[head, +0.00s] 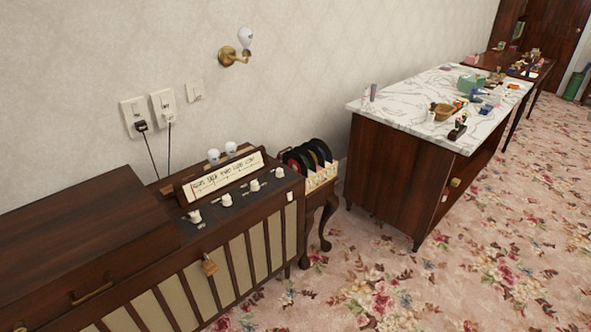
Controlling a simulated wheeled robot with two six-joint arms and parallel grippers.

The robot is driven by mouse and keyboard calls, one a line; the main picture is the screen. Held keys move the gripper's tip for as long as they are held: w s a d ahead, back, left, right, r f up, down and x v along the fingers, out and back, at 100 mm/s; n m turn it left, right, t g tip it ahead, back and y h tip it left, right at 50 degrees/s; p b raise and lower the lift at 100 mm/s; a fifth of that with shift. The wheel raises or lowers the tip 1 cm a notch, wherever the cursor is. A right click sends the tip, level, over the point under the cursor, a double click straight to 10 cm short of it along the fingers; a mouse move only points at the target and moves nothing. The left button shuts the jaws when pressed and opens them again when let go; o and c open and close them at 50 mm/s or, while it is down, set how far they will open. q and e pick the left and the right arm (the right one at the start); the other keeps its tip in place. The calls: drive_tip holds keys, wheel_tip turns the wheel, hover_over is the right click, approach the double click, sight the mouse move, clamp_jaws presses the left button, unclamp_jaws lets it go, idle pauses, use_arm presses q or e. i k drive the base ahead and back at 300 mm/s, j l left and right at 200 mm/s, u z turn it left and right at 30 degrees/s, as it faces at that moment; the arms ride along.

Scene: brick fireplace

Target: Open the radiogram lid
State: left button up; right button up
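The radiogram (235,259) is a dark wooden cabinet at the lower left, with slatted cream cloth on its front. Its lid (75,232) is the raised wooden section on the left and lies shut. A brass handle (92,292) is on the lid's front face. To its right is a tilted dial panel (222,178) with several cream knobs (227,200) before it. Neither of my grippers shows in the head view.
A small curved-leg stand with a record rack (320,178) stands right of the radiogram. A marble-topped cabinet (395,112) with several small items is beyond it. Wall sockets (135,112) with plugged cords are above the radiogram. Flowered carpet (400,295) in front is clear.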

sight(59, 250)
drive_tip(key=u, duration=1.5)
